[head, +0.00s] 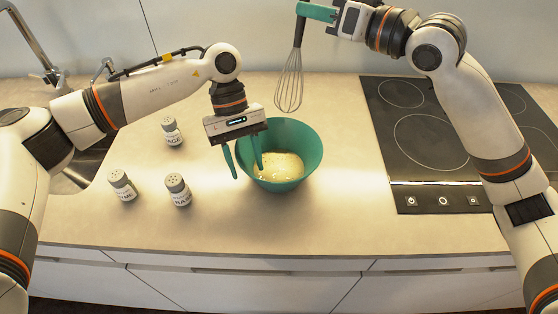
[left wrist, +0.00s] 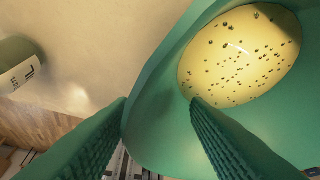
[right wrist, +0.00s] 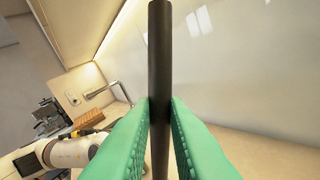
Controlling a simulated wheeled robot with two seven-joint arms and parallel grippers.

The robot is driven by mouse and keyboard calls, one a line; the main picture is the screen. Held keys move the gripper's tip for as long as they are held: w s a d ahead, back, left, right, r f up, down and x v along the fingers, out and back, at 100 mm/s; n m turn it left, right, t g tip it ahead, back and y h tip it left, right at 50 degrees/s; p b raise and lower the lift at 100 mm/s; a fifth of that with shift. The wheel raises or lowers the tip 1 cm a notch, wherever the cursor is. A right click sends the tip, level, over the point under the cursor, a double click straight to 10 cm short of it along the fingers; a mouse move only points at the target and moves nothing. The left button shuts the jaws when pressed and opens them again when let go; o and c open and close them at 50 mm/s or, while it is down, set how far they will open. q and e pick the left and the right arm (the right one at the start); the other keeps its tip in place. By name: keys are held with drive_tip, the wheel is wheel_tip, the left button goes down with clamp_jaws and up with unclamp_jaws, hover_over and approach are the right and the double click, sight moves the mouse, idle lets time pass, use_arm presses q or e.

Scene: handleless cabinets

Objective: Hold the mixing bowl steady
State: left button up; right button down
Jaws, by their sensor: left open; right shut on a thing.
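The green mixing bowl (head: 305,140) stands on the counter and holds a pale yellow mix with dark specks. It also fills much of the left wrist view (left wrist: 155,125). My left gripper (head: 247,172) is open at the bowl's left side. One finger is outside the wall and the other is inside over the mix, with the rim between them. I cannot tell whether either finger touches the wall. My right gripper (head: 303,12) is shut on the dark handle of a whisk (head: 290,82), which hangs upright above and behind the bowl. The handle shows between the fingers in the right wrist view (right wrist: 159,60).
Three shakers stand left of the bowl: one at the back (head: 171,132), one at the left (head: 122,186) and one nearer the bowl (head: 178,190). A black cooktop (head: 400,165) is at the right. A sink with a tap (head: 40,60) is at the left. The front counter is clear.

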use_arm(q)
drive_tip(key=s+r+p+v, duration=0.1)
drive_tip(key=p+v, duration=0.3)
drive_tip(key=v, duration=1.1)
drive_tip(key=shift+s+d+r, duration=0.15)
drive_tip(key=shift+s+d, duration=0.1)
drive_tip(key=shift+d, duration=0.1)
